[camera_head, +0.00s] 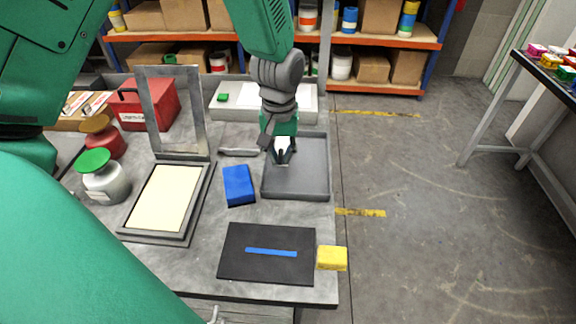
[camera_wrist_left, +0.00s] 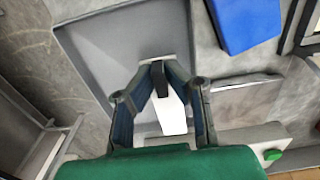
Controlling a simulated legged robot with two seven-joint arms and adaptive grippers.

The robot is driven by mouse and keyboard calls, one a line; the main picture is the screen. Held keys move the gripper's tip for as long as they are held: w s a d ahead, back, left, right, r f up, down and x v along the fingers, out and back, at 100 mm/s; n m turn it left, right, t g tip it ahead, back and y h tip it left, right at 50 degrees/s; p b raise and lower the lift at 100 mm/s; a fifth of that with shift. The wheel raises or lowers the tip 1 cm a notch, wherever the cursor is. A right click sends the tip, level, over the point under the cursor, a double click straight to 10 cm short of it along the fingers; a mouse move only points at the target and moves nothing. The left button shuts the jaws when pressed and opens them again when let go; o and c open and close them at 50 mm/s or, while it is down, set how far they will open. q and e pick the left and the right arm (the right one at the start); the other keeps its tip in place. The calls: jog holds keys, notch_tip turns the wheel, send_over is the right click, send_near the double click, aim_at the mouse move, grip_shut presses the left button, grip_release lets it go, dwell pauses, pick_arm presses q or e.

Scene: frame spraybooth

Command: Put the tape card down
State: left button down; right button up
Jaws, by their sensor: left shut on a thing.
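My left gripper (camera_head: 281,152) reaches down over the grey tray (camera_head: 315,192) on the bench. It is shut on a white card, which I take to be the tape card (camera_wrist_left: 172,115). In the left wrist view the fingers (camera_wrist_left: 158,78) close on the card, and part of it is hidden by them. The grey tray (camera_wrist_left: 88,45) lies beneath the gripper in that view. I cannot tell whether the card touches the tray floor. My right gripper does not show.
A blue block (camera_head: 238,184) lies left of the tray. A framed screen (camera_head: 168,198) stands hinged open farther left. A black mat with a blue strip (camera_head: 270,252) and a yellow block (camera_head: 332,258) lie near the front edge. A red box (camera_head: 150,108) stands at the back.

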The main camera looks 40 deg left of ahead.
aim_at(283, 179)
pick_arm(q)
jog(key=shift+d+f, duration=0.15)
jog(key=shift+f, duration=0.55)
jog(key=shift+d+f, duration=0.35)
jog(key=shift+f, duration=0.15)
jog(key=shift+d+f, duration=0.2)
jog(key=shift+f, duration=1.25)
jog(key=shift+a+f, duration=0.1)
jog(key=shift+a, duration=0.25)
jog(key=c, duration=1.6)
grip_release()
jog(key=shift+a, duration=0.1)
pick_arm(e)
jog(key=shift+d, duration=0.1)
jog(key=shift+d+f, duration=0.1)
